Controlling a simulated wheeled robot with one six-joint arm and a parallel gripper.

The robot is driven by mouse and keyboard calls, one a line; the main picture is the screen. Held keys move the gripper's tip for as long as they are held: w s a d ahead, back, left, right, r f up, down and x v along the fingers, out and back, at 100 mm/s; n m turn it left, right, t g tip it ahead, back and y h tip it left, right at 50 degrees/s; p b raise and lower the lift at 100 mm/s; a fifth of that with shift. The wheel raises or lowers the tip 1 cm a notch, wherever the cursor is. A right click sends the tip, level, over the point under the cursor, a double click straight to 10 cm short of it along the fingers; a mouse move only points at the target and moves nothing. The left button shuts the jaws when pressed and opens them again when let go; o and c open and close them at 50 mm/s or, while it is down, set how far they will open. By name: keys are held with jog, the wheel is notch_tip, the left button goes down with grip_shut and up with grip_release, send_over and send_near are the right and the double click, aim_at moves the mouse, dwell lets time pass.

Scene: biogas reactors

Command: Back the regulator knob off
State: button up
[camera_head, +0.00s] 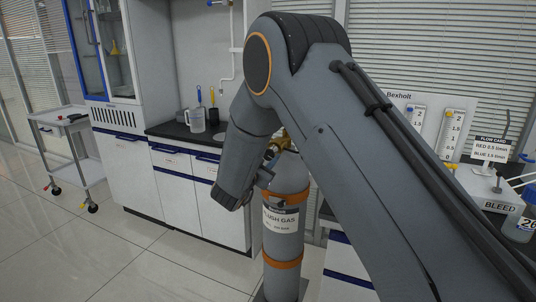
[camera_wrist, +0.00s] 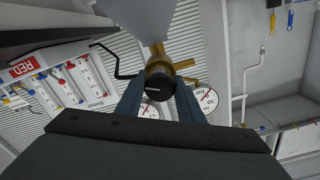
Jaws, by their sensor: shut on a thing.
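The black regulator knob (camera_wrist: 153,86) with a white mark on its face sits on a brass regulator body (camera_wrist: 159,66) in the wrist view. The two dark fingers of my gripper (camera_wrist: 158,92) are on either side of the knob and shut on it. Two round dial gauges show beyond the fingers; the right one (camera_wrist: 205,103) is clear, the left one is partly covered. In the head view, the grey gas cylinder (camera_head: 283,220) labelled "FLUSH GAS" stands upright with orange bands. My arm hides much of the regulator and knob there.
A bench with a jug (camera_head: 197,120) is left of the cylinder. A trolley (camera_head: 68,155) stands farther left. At right are flow meters (camera_head: 455,130), a flow card (camera_head: 491,148) and a "BLEED" box (camera_head: 492,187). The floor at left is clear.

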jog(key=n+p, duration=0.3)
jog(key=n, duration=0.3)
jog(key=shift+s+n, duration=0.1)
jog(key=shift+n, duration=0.2)
jog(key=n+p, duration=0.2)
jog(key=n, duration=0.3)
jog(key=n+p, duration=0.1)
jog(key=n, duration=0.4)
jog(key=shift+d+r+n+p, duration=0.1)
jog(key=shift+n+p, duration=0.3)
jog(key=n+p, duration=0.1)
jog(key=n, duration=0.4)
jog(key=shift+n, duration=0.4)
jog(key=o, duration=1)
jog(key=shift+o, duration=0.2)
